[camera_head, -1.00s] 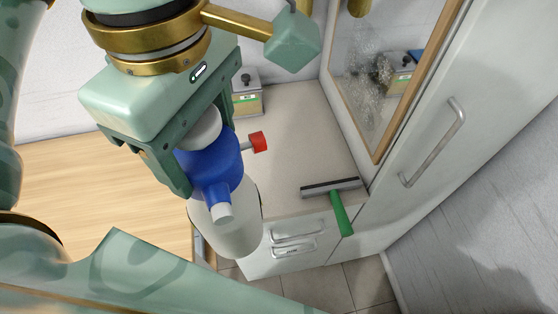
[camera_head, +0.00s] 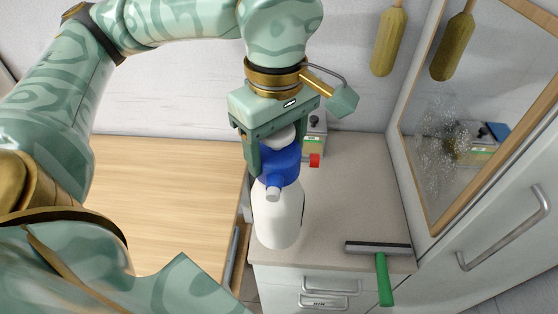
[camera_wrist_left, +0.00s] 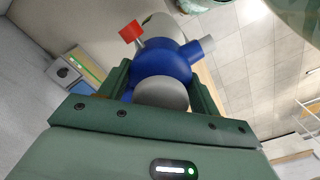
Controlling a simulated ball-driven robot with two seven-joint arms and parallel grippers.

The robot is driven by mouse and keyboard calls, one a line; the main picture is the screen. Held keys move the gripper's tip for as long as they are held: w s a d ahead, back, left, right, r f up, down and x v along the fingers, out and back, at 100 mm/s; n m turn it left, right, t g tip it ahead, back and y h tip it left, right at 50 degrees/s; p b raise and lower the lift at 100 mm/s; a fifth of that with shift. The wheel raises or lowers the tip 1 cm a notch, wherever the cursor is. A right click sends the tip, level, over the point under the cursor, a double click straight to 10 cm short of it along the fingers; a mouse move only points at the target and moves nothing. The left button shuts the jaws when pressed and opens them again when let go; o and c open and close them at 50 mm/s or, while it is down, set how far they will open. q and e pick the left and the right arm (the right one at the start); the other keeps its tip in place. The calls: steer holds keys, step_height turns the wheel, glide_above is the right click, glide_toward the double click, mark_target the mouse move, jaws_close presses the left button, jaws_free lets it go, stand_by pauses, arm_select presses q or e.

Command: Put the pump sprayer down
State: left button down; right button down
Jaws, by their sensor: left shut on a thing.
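The pump sprayer (camera_head: 277,215) has a white bottle, a blue head, a pale nozzle and a red-tipped part. It is upright at the front left of the grey countertop (camera_head: 350,190); I cannot tell whether its base touches the surface. My left gripper (camera_head: 275,150) is shut on the sprayer's head from above. In the left wrist view the blue head (camera_wrist_left: 165,58) sits between the fingers, with the bottle mostly hidden behind it. My right gripper is not in view.
A squeegee with a green handle (camera_head: 383,278) lies at the counter's front right, its handle past the edge. A small box (camera_head: 313,140) stands behind the sprayer. A framed mirror (camera_head: 470,130) is at right. A wooden surface (camera_head: 165,200) lies at left.

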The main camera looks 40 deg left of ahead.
arm_select(q)
steer(key=shift+w+a+f, duration=0.25)
steer(key=shift+w+f, duration=0.2)
steer(key=shift+f, duration=0.15)
steer(key=shift+w+a+f, duration=0.25)
steer(key=shift+w+f, duration=0.15)
steer(key=shift+f, duration=0.2)
step_height(320, 180, down, 4)
steer(key=shift+w+a+r+b, duration=0.15)
steer(key=shift+r+b, duration=0.05)
steer(key=shift+b, duration=0.3)
steer(key=shift+r, duration=0.1)
steer(key=shift+c, duration=1.6)
jaws_free()
steer(key=shift+f, duration=0.2)
